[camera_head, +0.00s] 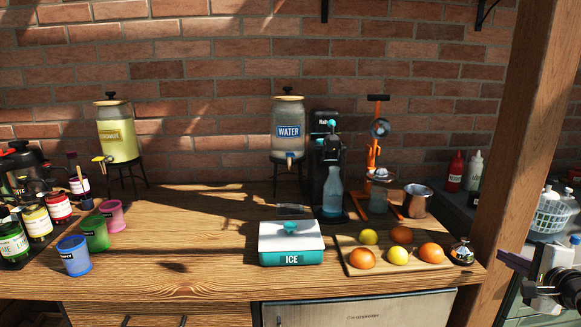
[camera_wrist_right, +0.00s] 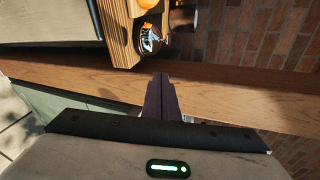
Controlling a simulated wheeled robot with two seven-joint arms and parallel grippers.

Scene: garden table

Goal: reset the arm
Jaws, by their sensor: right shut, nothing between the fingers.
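My right gripper (camera_head: 517,264) is at the far right of the head view, beside the wooden post and right of the table's corner. Its fingers are dark purple. In the right wrist view the gripper (camera_wrist_right: 161,80) shows its two fingers pressed together with nothing between them. The wooden post (camera_wrist_right: 235,103) runs across that view behind the fingers. My left gripper is not in the head view.
The wooden table (camera_head: 190,215) holds an ice box (camera_head: 291,250), a board of fruit (camera_head: 397,268), a soda machine (camera_head: 328,165), an orange press (camera_head: 373,150), dispensers, cups and jars. A silver bell (camera_head: 462,252) stands at the right corner. The wooden post (camera_head: 528,120) rises close to my right gripper.

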